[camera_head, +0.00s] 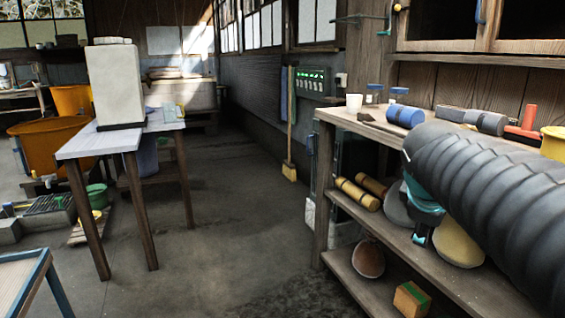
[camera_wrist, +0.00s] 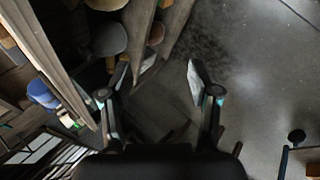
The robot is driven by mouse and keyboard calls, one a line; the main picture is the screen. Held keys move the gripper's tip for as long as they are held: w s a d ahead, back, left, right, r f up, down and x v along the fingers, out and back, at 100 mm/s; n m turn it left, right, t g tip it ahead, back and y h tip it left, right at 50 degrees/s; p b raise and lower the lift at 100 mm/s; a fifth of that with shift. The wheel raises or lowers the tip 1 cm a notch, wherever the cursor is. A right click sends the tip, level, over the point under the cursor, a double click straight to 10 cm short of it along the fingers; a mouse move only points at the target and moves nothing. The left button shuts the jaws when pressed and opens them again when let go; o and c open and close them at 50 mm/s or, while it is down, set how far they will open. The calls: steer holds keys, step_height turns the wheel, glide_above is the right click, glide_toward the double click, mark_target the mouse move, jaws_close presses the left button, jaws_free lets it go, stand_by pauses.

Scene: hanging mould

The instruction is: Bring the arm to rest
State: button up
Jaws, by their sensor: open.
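My arm, in a dark ribbed sleeve, fills the right side of the head view, stretched over the wooden shelf bench (camera_head: 330,122). Its teal and black end shows below the sleeve, in front of the shelves; the sleeve hides much of it. In the wrist view my gripper (camera_wrist: 158,78) is open, its two fingers wide apart with nothing between them. Past the fingers the wrist view shows grey floor (camera_wrist: 250,70) to the right and the bench's wooden shelf edges to the left.
The bench holds a blue roll (camera_head: 405,117), jars and a white cup (camera_head: 354,103); yellow rolls (camera_head: 357,194) and rounded objects fill its shelves. At left a table (camera_head: 88,143) bears a tall white block (camera_head: 117,85). The floor between (camera_head: 225,220) is clear.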

steer(key=s+a+f+m+y, duration=0.4)
steer(key=s+a+f+m, duration=0.5)
steer(key=s+f, duration=0.5)
steer(key=shift+s+a+f+g, duration=0.15)
steer(key=shift+s+a+g, duration=0.15)
steer(key=shift+s+a, duration=0.7)
